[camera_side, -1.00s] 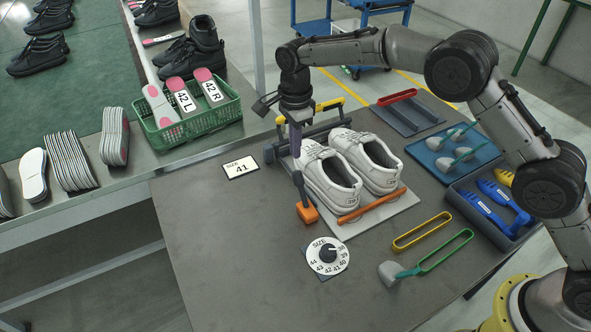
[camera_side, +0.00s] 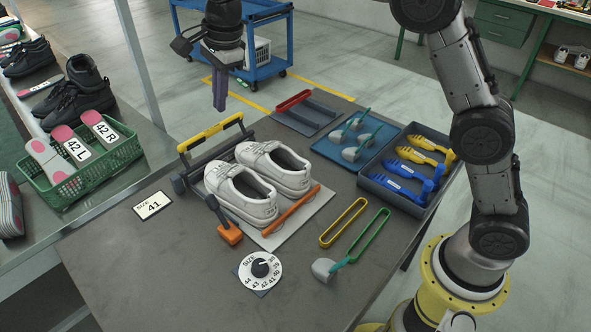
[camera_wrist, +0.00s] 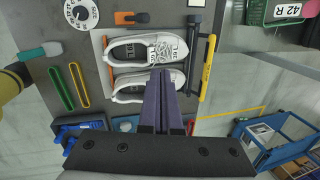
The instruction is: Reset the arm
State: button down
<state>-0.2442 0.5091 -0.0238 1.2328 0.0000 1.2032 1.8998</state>
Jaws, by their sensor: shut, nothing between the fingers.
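My gripper (camera_side: 220,96) hangs at the top of the side view, raised well above the table and apart from everything. Its purple fingers are together and empty; they also show in the wrist view (camera_wrist: 160,100), where they cover part of the white shoes. The pair of white shoes (camera_side: 243,196) stands on a pale plate (camera_side: 308,208), with an orange bar (camera_side: 291,209) along the toe or heel side and a yellow-handled black frame (camera_side: 210,131) behind. An orange-ended tool with a dark handle (camera_side: 229,234) stands beside the near shoe.
On the table are a size dial (camera_side: 262,270), a "SIZE 41" card (camera_side: 152,205), yellow (camera_side: 343,222) and green (camera_side: 370,236) loops, a blue mat (camera_side: 370,157) and a grey bin (camera_side: 375,187). A green basket (camera_side: 95,178) stands left.

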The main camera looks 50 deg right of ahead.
jog(key=s+d+r+n+t, duration=0.1)
jog(key=s+d+r+n, duration=0.1)
jog(key=s+d+r, duration=0.35)
jog(key=s+d+r+n+t, duration=0.1)
jog(key=s+d+r, duration=0.1)
jog(key=s, duration=0.6)
jog(key=s+d+r+n+t, duration=0.1)
jog(key=s+d+r+n, duration=0.15)
jog(key=s, duration=0.45)
jog(key=s+d+f+n, duration=0.3)
jog(key=s+f+n, duration=0.8)
jog(key=s+n, duration=0.2)
jog(key=shift+s+h, duration=0.3)
jog(key=shift+s, duration=1)
